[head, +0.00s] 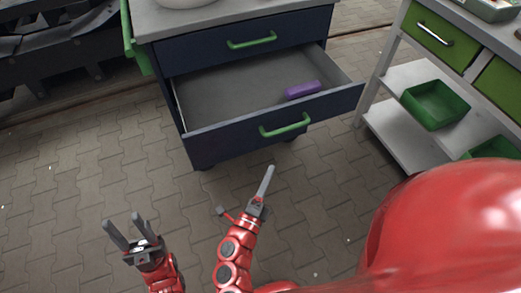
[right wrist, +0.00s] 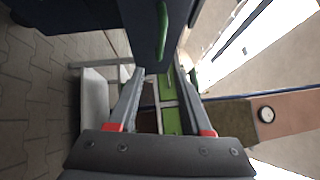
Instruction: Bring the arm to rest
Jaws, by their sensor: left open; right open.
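My left gripper (head: 122,220) is open and empty above the paved floor, at the lower left of the head view. My right gripper (head: 269,168) is seen edge-on in the head view, just in front of the open drawer's green handle (head: 285,126). In the right wrist view its two fingers (right wrist: 160,72) are spread apart with nothing held between them. A green handle also shows beyond the fingers in the right wrist view (right wrist: 163,32).
A dark blue cabinet (head: 180,57) has its lower drawer (head: 220,97) pulled open, with a purple block (head: 303,89) inside. A shelf unit (head: 400,129) with a green bin (head: 435,104) stands at right. The paving at left is clear.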

